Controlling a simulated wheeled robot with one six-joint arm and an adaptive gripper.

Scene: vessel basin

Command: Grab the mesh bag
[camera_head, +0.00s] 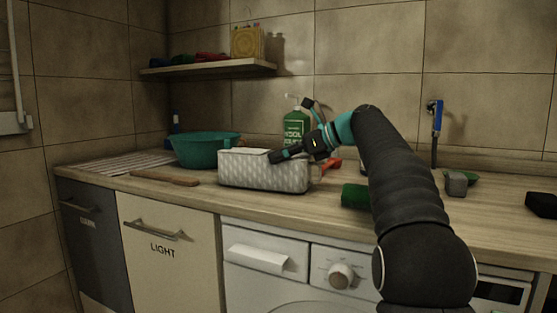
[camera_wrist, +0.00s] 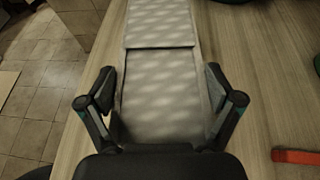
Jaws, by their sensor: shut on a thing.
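The mesh bag (camera_head: 262,172) is a pale grey, box-shaped bag with a light diamond pattern. It stands on the wooden counter near its front edge. My gripper (camera_head: 290,153) reaches in from the right, at the bag's top right end. In the wrist view, the bag (camera_wrist: 158,90) runs away from my gripper (camera_wrist: 160,84), with one finger along each long side. The gripper is shut on the bag; the exact contact of the fingertips is hard to see.
A teal basin (camera_head: 206,149) stands behind left of the bag, and a green soap bottle (camera_head: 296,126) behind it. A brown wooden piece (camera_head: 165,178) lies to the left. A green block (camera_head: 355,196) lies to the right. An orange-red strip (camera_wrist: 296,157) shows at lower right.

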